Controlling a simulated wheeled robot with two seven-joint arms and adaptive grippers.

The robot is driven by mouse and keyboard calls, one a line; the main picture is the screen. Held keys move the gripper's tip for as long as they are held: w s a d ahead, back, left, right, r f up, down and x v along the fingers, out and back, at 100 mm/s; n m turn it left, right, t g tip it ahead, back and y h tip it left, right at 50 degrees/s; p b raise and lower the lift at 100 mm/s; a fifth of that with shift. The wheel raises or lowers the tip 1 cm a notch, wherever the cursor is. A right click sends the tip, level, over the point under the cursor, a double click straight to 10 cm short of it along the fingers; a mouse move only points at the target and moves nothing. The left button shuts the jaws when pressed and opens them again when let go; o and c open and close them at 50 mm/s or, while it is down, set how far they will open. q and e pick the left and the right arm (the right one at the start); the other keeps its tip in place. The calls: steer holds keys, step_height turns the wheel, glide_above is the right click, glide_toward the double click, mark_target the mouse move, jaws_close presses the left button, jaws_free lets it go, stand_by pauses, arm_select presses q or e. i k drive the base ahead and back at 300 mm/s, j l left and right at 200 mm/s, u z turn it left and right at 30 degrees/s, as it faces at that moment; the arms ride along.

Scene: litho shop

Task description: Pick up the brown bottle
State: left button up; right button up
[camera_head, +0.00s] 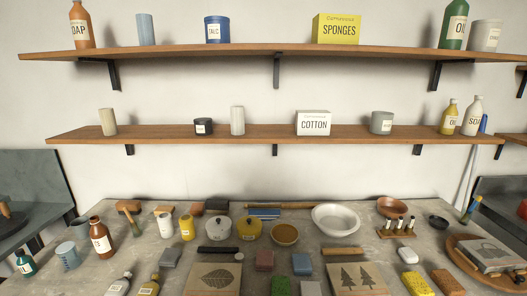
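The brown bottle (101,239) stands upright on the left part of the grey worktop. It has a dark cap and a pale label with dark lettering. It looks free of any gripper. Neither of my grippers is in the head view, so I cannot see their state.
A ribbed grey-blue container (69,256) stands just left of the bottle and a small teal bottle (25,263) farther left. Two wall shelves (180,133) hang above. Bare worktop (85,280) shows in front of the bottle.

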mark_target(100, 234)
steer(key=u, duration=1.6)
